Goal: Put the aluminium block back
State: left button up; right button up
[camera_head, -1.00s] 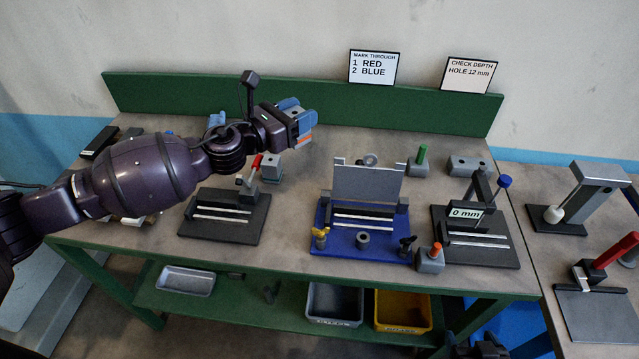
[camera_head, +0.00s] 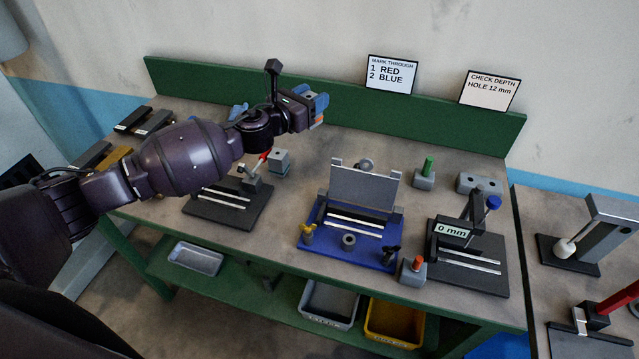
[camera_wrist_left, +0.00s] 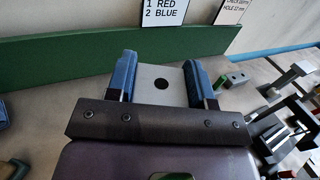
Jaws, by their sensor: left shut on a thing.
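My left gripper (camera_head: 316,103) is shut on a grey aluminium block (camera_wrist_left: 160,85), high over the back of the bench. In the left wrist view the block shows a round dark hole and sits between the two blue fingers (camera_wrist_left: 164,80). In the head view the fingers and wrist mostly hide it. To the left, partly behind my arm, dark bars (camera_head: 155,122) and a brass-coloured block (camera_head: 116,157) lie on the bench. My right gripper is not in view.
A dark fixture with a red-tipped lever (camera_head: 228,203), a blue fixture with an upright plate (camera_head: 345,238) and a 0 mm gauge (camera_head: 466,262) stand along the bench. A green back panel (camera_head: 420,121) rises behind. A grey block (camera_head: 281,162) stands below my gripper.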

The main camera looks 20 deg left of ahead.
pick_arm(q)
jog(key=shift+w+f, duration=0.15)
jog(key=shift+f, duration=0.1)
notch_tip(320, 180, down, 20)
jog(key=b, duration=0.5)
jog(key=shift+a+r, duration=0.1)
jog(key=shift+r, duration=0.05)
jog(key=o, duration=1)
jog(key=shift+c, duration=0.2)
jog(key=shift+o, duration=0.8)
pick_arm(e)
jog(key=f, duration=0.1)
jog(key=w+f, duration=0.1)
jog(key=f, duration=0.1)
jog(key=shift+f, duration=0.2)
